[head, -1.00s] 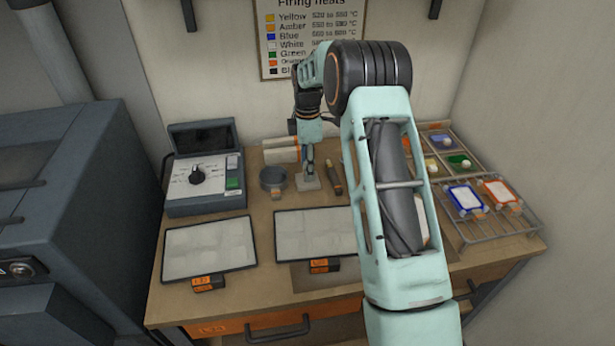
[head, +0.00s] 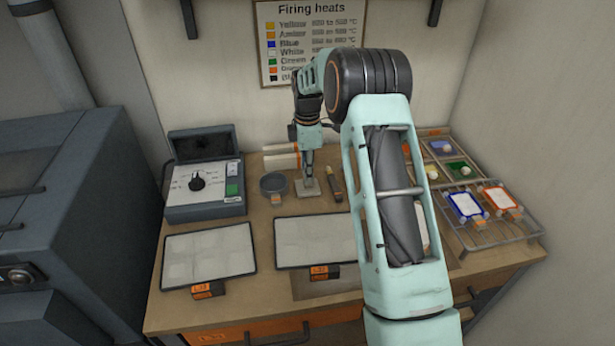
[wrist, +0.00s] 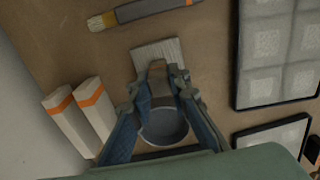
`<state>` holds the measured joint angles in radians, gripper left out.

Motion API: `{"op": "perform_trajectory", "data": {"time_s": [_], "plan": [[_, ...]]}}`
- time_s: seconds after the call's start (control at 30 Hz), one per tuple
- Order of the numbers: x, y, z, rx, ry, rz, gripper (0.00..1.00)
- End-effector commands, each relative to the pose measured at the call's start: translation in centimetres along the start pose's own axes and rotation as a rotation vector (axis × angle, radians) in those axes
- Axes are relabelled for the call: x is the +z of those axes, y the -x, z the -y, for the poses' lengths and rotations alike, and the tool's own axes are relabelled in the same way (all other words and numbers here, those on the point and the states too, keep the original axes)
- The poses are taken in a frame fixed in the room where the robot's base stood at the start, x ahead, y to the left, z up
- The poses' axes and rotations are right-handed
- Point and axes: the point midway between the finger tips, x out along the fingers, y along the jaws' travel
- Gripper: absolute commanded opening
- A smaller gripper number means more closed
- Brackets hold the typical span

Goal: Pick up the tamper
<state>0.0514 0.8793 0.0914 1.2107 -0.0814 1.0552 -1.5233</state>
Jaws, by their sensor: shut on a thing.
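The tamper has a pale square plate (head: 308,188) at its foot and a short brown handle. In the head view it stands at the back middle of the workbench, between a round dish and a brush. In the wrist view its plate (wrist: 156,52) shows just beyond the fingertips. My gripper (head: 308,172) points down over it. In the wrist view my gripper (wrist: 160,84) has its fingers on both sides of the handle and is shut on it. The plate looks to be at the bench top; I cannot tell if there is a gap under it.
The round grey dish (head: 273,184) is close on the left, the brush (wrist: 138,11) on the right. White blocks with orange bands (wrist: 75,120) lie behind. Pale panels (head: 316,240) lie in front. A control box (head: 205,187) stands left, a wire rack (head: 497,228) right.

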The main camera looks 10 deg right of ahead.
Motion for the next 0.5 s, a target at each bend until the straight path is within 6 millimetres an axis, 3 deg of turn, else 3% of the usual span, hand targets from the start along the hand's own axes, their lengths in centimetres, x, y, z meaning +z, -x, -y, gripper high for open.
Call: {"op": "perform_trajectory", "data": {"time_s": [0.27, 0.5], "plan": [[0.1, 3.0, -0.1, 0.005, 0.000, 0.000, 0.00], [-1.5, 6.6, 2.6, 0.005, 0.002, 0.000, 0.00]]}}
